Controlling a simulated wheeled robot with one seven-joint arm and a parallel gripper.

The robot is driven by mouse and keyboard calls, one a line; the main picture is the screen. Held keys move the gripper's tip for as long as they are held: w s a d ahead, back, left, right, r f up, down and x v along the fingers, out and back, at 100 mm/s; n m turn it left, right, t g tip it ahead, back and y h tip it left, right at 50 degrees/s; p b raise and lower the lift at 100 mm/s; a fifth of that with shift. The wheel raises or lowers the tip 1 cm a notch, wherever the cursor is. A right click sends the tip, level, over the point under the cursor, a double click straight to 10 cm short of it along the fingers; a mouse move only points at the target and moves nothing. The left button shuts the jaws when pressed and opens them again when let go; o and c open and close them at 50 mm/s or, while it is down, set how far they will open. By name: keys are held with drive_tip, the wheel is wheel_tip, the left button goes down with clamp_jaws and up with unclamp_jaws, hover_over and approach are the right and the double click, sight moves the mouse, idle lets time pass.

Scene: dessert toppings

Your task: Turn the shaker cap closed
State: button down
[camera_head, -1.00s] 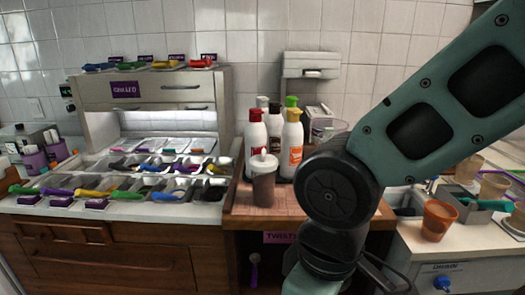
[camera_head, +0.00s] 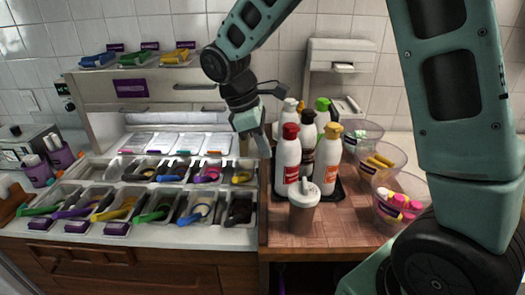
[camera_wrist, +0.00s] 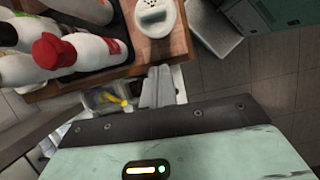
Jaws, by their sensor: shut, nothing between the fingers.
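The shaker (camera_head: 303,215) stands upright on the wooden board, in front of the sauce bottles. It has a grey-brown body and a pale cap (camera_head: 304,192). In the wrist view the cap (camera_wrist: 158,14) shows from above near the top edge, with small holes in its top and an opening. I cannot tell how far the cap is turned. My gripper (camera_head: 264,148) is to the left of the bottles, above and behind the shaker, and touches nothing that I can see. Its fingers (camera_wrist: 159,84) are together and empty in the wrist view, apart from the shaker.
Several bottles, one with a red cap (camera_head: 287,160) and one with a yellow cap (camera_head: 331,165), stand on a dark tray just behind the shaker. Clear bowls (camera_head: 398,203) stand to the right. Topping trays with coloured scoops (camera_head: 158,215) fill the left counter. The board's front is clear.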

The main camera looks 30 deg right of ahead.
sight(305, 185)
drive_tip(key=shift+s+d+f+p, duration=0.6)
drive_tip(key=shift+d+f, duration=0.5)
drive_tip(key=shift+f, duration=0.4)
drive_tip(key=shift+s+d+f+p, duration=0.55)
drive_tip(key=shift+d+f, duration=0.6)
drive_tip(key=shift+f, duration=0.3)
drive_tip(key=shift+s+d+f+p, duration=0.6)
drive_tip(key=shift+d+f, duration=0.5)
drive_tip(key=shift+f, duration=0.4)
